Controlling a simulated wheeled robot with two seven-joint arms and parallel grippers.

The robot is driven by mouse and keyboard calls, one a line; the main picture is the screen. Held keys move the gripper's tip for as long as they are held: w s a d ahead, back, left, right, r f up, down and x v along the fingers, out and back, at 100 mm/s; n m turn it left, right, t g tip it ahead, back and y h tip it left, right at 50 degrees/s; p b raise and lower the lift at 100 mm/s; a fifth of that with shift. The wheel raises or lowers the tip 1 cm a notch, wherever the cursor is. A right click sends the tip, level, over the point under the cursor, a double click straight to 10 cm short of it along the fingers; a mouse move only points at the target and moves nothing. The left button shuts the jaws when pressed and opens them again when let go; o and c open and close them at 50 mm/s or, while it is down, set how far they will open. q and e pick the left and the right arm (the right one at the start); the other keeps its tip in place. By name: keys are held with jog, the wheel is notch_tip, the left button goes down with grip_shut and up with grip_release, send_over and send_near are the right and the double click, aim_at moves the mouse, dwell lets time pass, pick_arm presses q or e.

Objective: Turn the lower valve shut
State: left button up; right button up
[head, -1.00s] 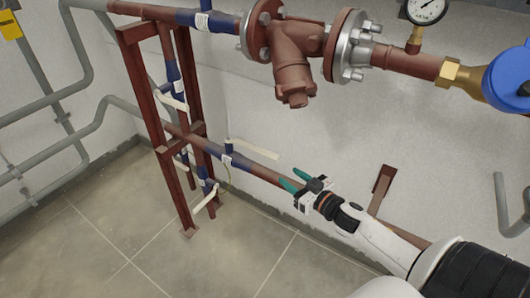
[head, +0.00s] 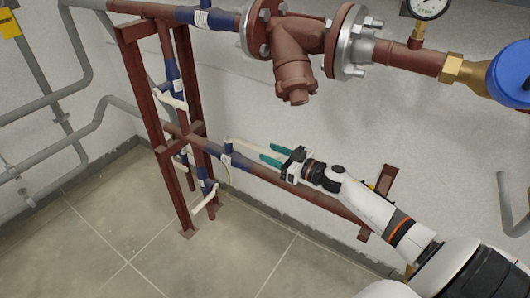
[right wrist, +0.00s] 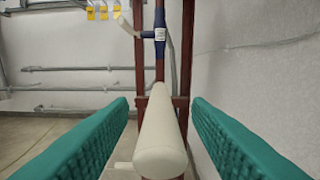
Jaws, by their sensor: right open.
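The lower valve (head: 227,161) is a blue fitting on the low brown pipe, with a long cream lever handle (head: 246,146) pointing right along the wall. My right gripper (head: 268,153) is open, with its green fingers at the handle's free end. In the right wrist view the cream handle (right wrist: 158,135) lies between the two green fingers, with a gap on each side. The handle's end nearest the gripper is partly hidden by the fingers in the head view. My left gripper is not in view.
A red-brown steel frame (head: 146,100) stands left of the valve, carrying other cream-handled valves. A large flanged brown pipe fitting (head: 296,45) hangs above. A red-brown bracket (head: 385,183) sits on the wall behind my right arm. The tiled floor at left is clear.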

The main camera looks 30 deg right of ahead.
aim_at(265, 150)
jog(key=shift+x, duration=1.5)
grip_shut()
